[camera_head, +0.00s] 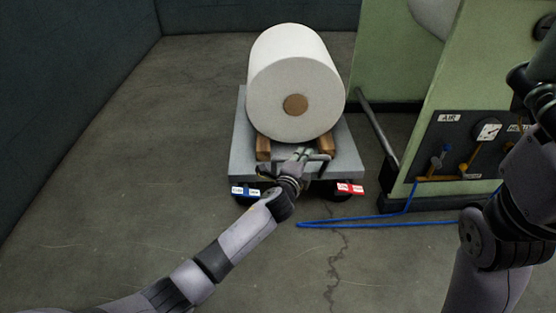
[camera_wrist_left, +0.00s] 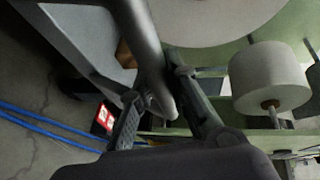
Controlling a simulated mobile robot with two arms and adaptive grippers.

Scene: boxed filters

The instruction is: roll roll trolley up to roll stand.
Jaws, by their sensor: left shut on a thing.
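The roll trolley (camera_head: 243,140) is a low grey platform in the middle of the head view. It bears a big white roll (camera_head: 290,75) with a brown core, resting between wooden blocks (camera_head: 263,149). My left gripper (camera_head: 304,156) is at the trolley's near edge, shut on its handle bar. In the left wrist view the dark bar (camera_wrist_left: 145,40) runs between the fingers (camera_wrist_left: 158,100). The green roll stand (camera_head: 468,75) is to the right of the trolley, with a gap between. My right arm is at the right edge; its gripper cannot be made out.
A blue hose (camera_head: 375,222) lies on the floor before the stand, running from its air panel (camera_head: 465,150). A slanted grey bar (camera_head: 377,125) is between trolley and stand. Dark walls (camera_head: 70,80) close the left and back. The floor left of the trolley is clear.

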